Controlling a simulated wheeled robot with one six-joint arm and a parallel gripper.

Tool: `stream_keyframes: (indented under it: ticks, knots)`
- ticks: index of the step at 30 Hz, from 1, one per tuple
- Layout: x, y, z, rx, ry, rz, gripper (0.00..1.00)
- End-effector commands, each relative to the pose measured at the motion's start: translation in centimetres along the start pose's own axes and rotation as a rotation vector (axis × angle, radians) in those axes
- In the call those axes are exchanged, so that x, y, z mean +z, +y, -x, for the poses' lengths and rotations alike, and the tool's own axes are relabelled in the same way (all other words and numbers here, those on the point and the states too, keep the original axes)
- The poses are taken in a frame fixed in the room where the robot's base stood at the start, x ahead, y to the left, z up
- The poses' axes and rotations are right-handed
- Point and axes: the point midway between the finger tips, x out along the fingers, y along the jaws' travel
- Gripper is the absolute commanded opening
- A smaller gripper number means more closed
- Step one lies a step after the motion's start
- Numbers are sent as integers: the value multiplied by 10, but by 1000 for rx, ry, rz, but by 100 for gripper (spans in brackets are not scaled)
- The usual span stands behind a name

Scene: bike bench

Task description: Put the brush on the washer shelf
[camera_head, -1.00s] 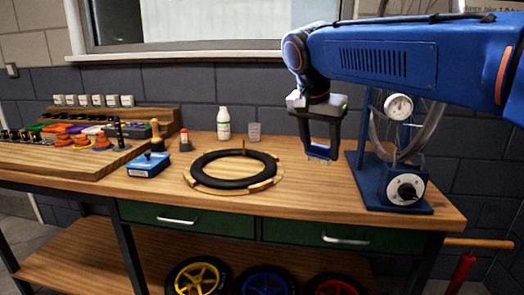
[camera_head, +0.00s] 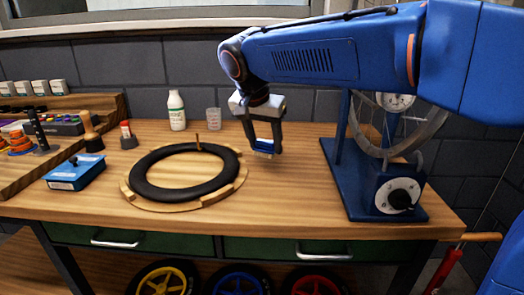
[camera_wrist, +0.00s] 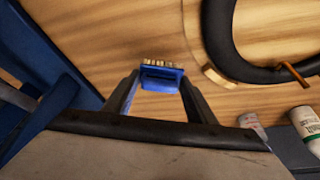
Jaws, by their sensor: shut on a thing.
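My gripper (camera_head: 263,140) is shut on a small blue brush (camera_head: 264,148) and holds it above the bench, between the tyre and the blue wheel stand. In the wrist view the brush (camera_wrist: 161,79) sits between the two fingertips, with its pale bristles facing away from my palm. At the left edge of the head view, a stepped wooden rack (camera_head: 88,104) bears white boxes, coloured bins and orange rings. Its left part is cut off, and I cannot tell which level is the washer shelf.
A black tyre (camera_head: 150,190) lies on a round wooden holder. A blue box (camera_head: 75,172), a white bottle (camera_head: 177,110) and a clear cup (camera_head: 214,119) stand around it. The blue wheel stand (camera_head: 375,180) is at the right. Bare bench top lies in front of my gripper.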

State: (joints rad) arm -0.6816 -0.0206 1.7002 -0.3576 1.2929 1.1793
Motion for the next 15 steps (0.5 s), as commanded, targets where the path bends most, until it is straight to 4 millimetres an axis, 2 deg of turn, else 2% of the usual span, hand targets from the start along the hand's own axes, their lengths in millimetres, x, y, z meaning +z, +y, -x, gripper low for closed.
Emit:
stream_keyframes:
  ticks: [3,6,15]
  knots:
    - [7,0,-16,2,-1,1,29]
    - [10,0,-24,0,0,0,29]
    - [10,0,-25,0,0,0,29]
